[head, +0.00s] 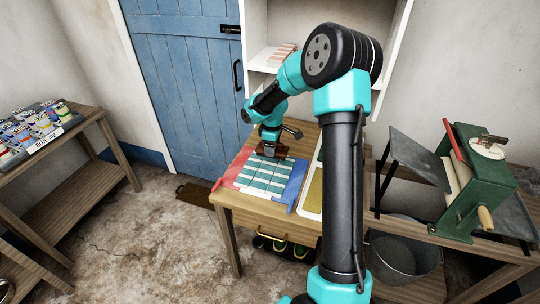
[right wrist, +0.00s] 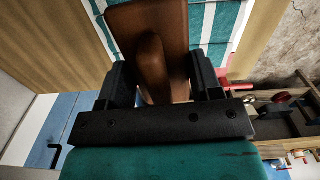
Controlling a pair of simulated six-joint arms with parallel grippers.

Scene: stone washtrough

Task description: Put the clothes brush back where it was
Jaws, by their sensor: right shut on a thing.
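My right gripper (head: 270,143) is over the far part of the wooden table. It is shut on the brown clothes brush (right wrist: 150,25), whose wooden body shows between the black fingers in the right wrist view. The brush (head: 271,151) is small and partly hidden by the gripper in the head view. I cannot tell whether the brush touches the cloth or the table. My left gripper is not in view.
A white-rimmed tray (head: 314,189) lies right of the cloth, partly behind my arm. A green mangle (head: 477,180) stands further right, above a metal tub (head: 400,262). A white shelf unit (head: 262,60) stands behind the table. Tins (head: 43,123) stand on a left-hand table.

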